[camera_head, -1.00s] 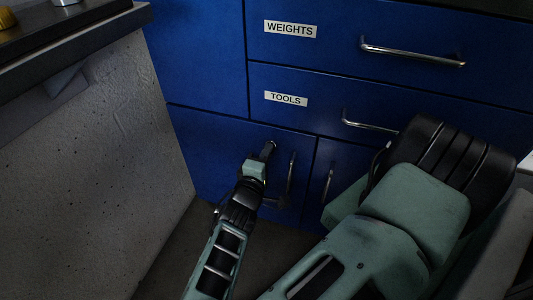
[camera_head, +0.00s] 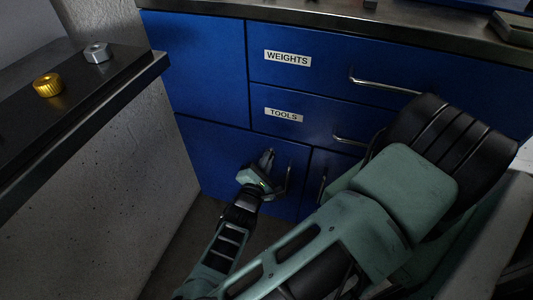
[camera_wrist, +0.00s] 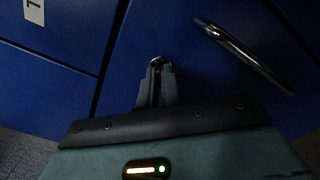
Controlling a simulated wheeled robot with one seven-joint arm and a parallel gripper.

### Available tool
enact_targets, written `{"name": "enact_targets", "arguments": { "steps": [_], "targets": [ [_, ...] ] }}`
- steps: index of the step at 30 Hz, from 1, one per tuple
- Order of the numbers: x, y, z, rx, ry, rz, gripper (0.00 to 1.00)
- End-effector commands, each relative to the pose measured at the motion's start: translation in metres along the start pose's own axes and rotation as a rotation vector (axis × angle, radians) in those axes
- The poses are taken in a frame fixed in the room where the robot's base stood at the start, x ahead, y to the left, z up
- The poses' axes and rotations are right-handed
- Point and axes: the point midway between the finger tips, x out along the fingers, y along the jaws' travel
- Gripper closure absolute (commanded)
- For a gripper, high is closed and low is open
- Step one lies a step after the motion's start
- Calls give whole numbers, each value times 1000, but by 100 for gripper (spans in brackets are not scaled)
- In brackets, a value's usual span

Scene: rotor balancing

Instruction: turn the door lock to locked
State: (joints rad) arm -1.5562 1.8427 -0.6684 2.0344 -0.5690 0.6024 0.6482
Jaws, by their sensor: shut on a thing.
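The blue lower cabinet door (camera_head: 215,160) is shut and has an upright metal bar handle (camera_head: 288,178) near its right edge. My gripper (camera_head: 268,156) is at this door, just left of the handle. In the wrist view my gripper (camera_wrist: 157,72) has its fingers close together on a small metal lock knob (camera_wrist: 156,60) on the door face. The fingers hide most of the knob, so I cannot tell which way it points. The door handle also shows in the wrist view (camera_wrist: 245,58), to the right and apart from the fingers.
Drawers labelled WEIGHTS (camera_head: 288,58) and TOOLS (camera_head: 284,115) are shut above the door. A dark bench (camera_head: 75,110) at left carries a gold knurled part (camera_head: 48,84) and a silver nut (camera_head: 97,53). A second door handle (camera_head: 322,188) stands to the right.

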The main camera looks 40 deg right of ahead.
Motion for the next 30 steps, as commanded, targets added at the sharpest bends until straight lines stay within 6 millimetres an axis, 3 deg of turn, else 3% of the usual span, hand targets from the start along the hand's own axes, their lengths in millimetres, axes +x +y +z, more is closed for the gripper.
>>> {"name": "enact_targets", "arguments": {
  "steps": [18,30],
  "targets": [
    [0,0,0,-570,4,-3,100],
    [0,-1,-1,-800,4,-3,100]
  ]
}}
